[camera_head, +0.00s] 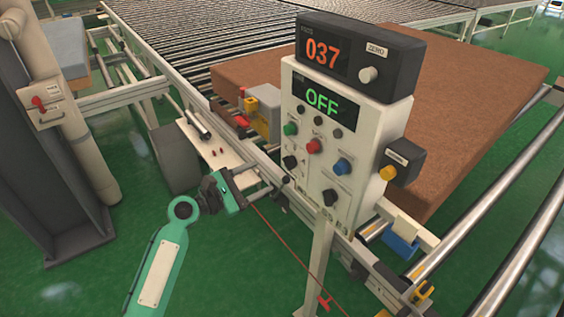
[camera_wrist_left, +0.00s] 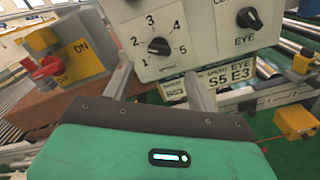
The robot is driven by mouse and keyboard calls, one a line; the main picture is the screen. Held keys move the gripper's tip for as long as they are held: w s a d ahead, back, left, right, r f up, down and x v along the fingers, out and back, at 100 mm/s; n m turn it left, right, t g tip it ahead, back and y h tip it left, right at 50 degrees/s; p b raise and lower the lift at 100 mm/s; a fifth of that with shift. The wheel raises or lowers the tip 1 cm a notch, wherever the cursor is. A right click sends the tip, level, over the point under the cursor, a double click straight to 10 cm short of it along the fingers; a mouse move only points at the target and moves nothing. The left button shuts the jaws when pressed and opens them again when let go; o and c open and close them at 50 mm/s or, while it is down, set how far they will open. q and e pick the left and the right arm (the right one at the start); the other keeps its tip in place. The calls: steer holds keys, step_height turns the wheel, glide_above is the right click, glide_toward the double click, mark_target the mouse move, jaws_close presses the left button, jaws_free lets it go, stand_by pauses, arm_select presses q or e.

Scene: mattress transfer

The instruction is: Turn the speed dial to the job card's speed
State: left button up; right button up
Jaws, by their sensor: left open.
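The speed dial is a black knob (camera_wrist_left: 159,46) on the pale control panel, ringed by the numbers 1 to 5 in the left wrist view. Its white mark appears to point left, near the 1. In the head view it seems to be the lower left black knob (camera_head: 291,162). A card (camera_wrist_left: 230,78) reading S5 E3 shows below the panel. My left gripper (camera_head: 278,187) is open, just left of and below the panel. In the wrist view its two fingers (camera_wrist_left: 158,70) stand apart below the dial, with nothing between them. My right gripper is not in view.
The EYE dial (camera_wrist_left: 248,18) is right of the speed dial. The displays read 037 (camera_head: 322,54) and OFF (camera_head: 322,102). A brown mattress (camera_head: 450,90) lies behind.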

mark_target(285, 165)
arm_select(q)
steer(key=p+x, duration=0.1)
steer(key=x, duration=0.6)
steer(key=shift+w+d, duration=0.25)
steer(key=shift+w, duration=0.05)
steer(key=shift+w+d+f+p, duration=0.1)
steer(key=shift+w+d+p, duration=0.2)
steer(key=shift+w+d, duration=0.1)
steer(key=shift+s, duration=0.1)
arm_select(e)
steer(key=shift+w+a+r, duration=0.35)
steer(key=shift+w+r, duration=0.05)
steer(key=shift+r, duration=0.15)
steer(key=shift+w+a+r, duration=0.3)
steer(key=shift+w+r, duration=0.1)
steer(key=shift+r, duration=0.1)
arm_select(q)
steer(key=c, duration=1)
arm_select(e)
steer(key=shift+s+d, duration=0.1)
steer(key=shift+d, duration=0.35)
